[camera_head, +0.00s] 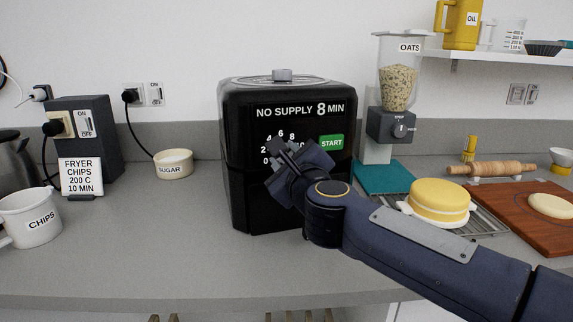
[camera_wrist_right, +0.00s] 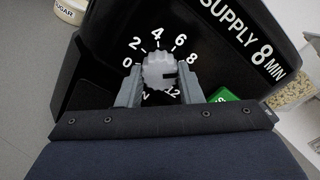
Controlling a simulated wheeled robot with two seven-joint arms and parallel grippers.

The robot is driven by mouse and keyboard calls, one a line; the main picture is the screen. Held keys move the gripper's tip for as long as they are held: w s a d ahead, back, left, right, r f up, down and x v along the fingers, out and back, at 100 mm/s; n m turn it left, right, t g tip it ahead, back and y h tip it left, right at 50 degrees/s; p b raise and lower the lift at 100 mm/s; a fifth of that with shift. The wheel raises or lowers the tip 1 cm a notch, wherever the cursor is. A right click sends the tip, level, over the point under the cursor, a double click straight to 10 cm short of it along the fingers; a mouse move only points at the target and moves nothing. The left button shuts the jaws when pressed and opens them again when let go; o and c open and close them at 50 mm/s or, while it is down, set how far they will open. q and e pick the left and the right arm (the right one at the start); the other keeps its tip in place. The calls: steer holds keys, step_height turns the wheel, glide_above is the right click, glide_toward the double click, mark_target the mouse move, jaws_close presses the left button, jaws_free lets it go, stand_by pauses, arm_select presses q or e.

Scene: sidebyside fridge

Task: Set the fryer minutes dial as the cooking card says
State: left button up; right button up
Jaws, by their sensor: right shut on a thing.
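The black fryer (camera_head: 290,205) stands mid-counter; its display reads "NO SUPPLY 8 MIN". The cooking card (camera_head: 81,177) at left reads "FRYER CHIPS 200 C 10 MIN". In the right wrist view, the pale minutes dial (camera_wrist_right: 157,68) has numbers around it, and its dark mark points right, near the 8 side. My right gripper (camera_wrist_right: 160,88) is shut on the dial, one finger on each side. In the head view my right gripper (camera_head: 290,155) covers the dial and part of the scale. My left gripper is out of view.
The green START button (camera_head: 331,142) is close to the right gripper. The sugar bowl (camera_head: 173,164) and chips mug (camera_head: 29,218) stand at left. The front counter left of the arm is clear.

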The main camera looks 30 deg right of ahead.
steer(key=m+b, duration=0.2)
steer(key=m, duration=0.3)
steer(key=shift+a+f+m+b, duration=0.1)
steer(key=shift+f+m+b, duration=0.05)
steer(key=shift+m+b, duration=0.2)
steer(key=shift+m, duration=0.25)
steer(key=o, duration=1)
steer(key=shift+s, duration=0.1)
steer(key=shift+p+v, duration=0.75)
steer(key=shift+v, duration=3.05)
